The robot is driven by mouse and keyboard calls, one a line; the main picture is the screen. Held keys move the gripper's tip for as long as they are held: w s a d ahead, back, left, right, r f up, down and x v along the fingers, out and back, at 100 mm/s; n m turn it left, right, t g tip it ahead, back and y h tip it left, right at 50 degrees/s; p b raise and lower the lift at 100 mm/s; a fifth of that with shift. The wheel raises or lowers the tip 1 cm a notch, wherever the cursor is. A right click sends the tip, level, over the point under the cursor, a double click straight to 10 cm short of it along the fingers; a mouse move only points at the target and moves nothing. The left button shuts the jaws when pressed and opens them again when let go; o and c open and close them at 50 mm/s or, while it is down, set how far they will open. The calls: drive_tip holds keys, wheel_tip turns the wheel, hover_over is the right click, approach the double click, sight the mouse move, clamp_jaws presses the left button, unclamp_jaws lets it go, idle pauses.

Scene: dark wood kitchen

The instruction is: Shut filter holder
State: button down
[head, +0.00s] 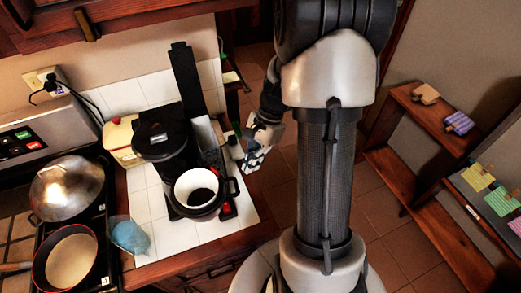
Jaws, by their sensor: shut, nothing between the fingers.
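A black coffee maker (160,133) stands on the white tiled counter. A round holder with a white inside and a dark patch at its bottom (197,188) sits at its front, out from under the top housing; it looks like the filter holder, swung open. A black handle shows on its right side. A tall black flap (186,78) stands upright at the back of the machine. My gripper (250,160) is shut and empty, to the right of the coffee maker near the counter's edge, apart from the holder. My arm partly hides the gripper's rear.
A cream box (121,142) stands left of the coffee maker. A domed metal lid (68,187) and a red-rimmed pan (71,260) are on the stove, with a blue cloth-like item (130,237) nearby. A wooden shelf (425,135) stands right; floor between is clear.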

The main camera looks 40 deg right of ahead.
drive_tip(key=shift+s+a+r, duration=0.1)
drive_tip(key=shift+a, duration=1.05)
drive_tip(key=shift+a, duration=0.1)
drive_tip(key=shift+s+a+m, duration=0.25)
drive_tip(key=shift+s+m, duration=0.05)
drive_tip(key=shift+m, duration=0.1)
